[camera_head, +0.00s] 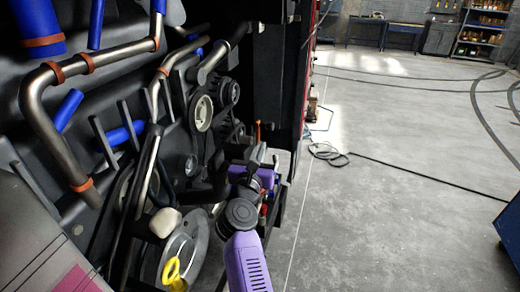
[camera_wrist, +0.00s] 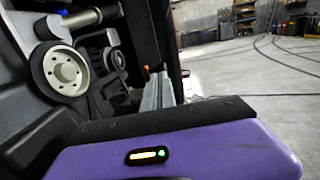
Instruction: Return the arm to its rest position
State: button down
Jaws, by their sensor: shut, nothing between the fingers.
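My arm reaches up from the bottom middle of the head view, purple with dark joints. My gripper (camera_head: 264,176) is at its far end, small and partly hidden by my own wrist, beside the engine bay's right edge. It is shut and holds nothing. Its fingertips are hard to make out. In the wrist view a purple part of my arm with a small lit indicator fills the bottom. The engine (camera_head: 130,130) stands left of my arm, and its round pulley (camera_wrist: 66,72) shows close in the wrist view.
Bent metal pipes (camera_head: 40,100) with orange clamps and a yellow ring handle (camera_head: 173,270) are left of my arm. A dark frame post (camera_head: 270,75) stands beyond my gripper. A black cable (camera_head: 420,176) lies on the floor (camera_head: 380,235), which is mostly clear at right. A blue cabinet (camera_head: 511,230) is at the right edge.

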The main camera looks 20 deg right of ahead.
dwell(0.5)
jog(key=s+r+n+t+h, duration=0.1)
jog(key=s+r+n+t, duration=0.3)
jog(key=r+n, duration=0.45)
jog(key=s+n+t+y, duration=0.4)
jog(key=s+n, duration=0.4)
jog(key=n, duration=0.5)
jog(key=s+f+n+g+y, duration=0.2)
jog(key=s+f+n, duration=0.3)
jog(key=s, duration=0.9)
jog(key=s+a+f+n+g+y, duration=0.1)
jog(key=s+f+n+g, duration=0.3)
jog(key=s, duration=1.1)
jog(key=s+f+n+g+y, duration=0.3)
jog(key=s+f+n, duration=0.5)
jog(key=s+n, duration=0.3)
jog(key=s, duration=0.3)
jog(key=shift+s+a+f+n, duration=0.2)
jog(key=shift+s+n, duration=0.15)
jog(key=shift+s, duration=0.05)
